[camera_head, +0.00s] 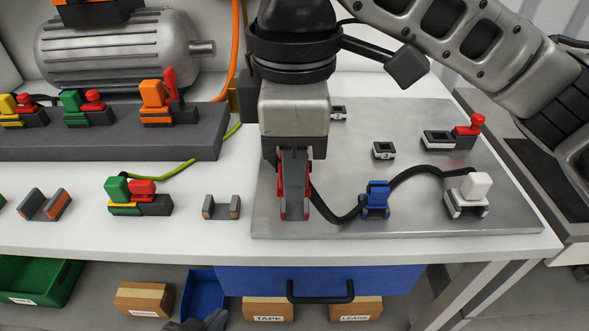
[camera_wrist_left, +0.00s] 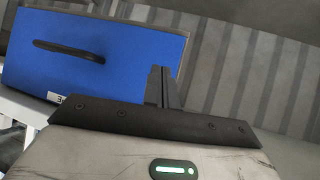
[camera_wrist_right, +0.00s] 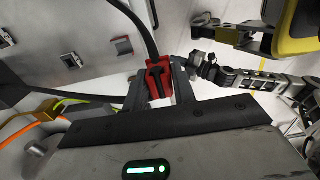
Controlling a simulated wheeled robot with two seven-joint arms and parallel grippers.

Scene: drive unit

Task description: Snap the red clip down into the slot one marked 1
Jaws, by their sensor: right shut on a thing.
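My right gripper (camera_head: 294,212) is shut on the red clip (camera_head: 281,192), over the left part of the metal plate (camera_head: 410,222). In the right wrist view the red clip (camera_wrist_right: 158,72) sits between the fingers (camera_wrist_right: 160,92) with the black cable running through it. Small slots stand on the plate: one (camera_head: 338,113) seems marked 2, another (camera_head: 383,150) has a label too small to read. I cannot tell which slot is marked 1; the arm hides part of the plate. My left gripper (camera_head: 205,322) is low in front of the table, its fingers together and empty in the left wrist view (camera_wrist_left: 164,85).
The black cable (camera_head: 345,217) runs from the red clip through a blue clip (camera_head: 376,200) to a white plug (camera_head: 475,187). A socket with a red knob (camera_head: 475,124) stands at the back right. Connectors (camera_head: 140,195), a grey terminal rail (camera_head: 110,145) and a motor (camera_head: 120,50) lie left.

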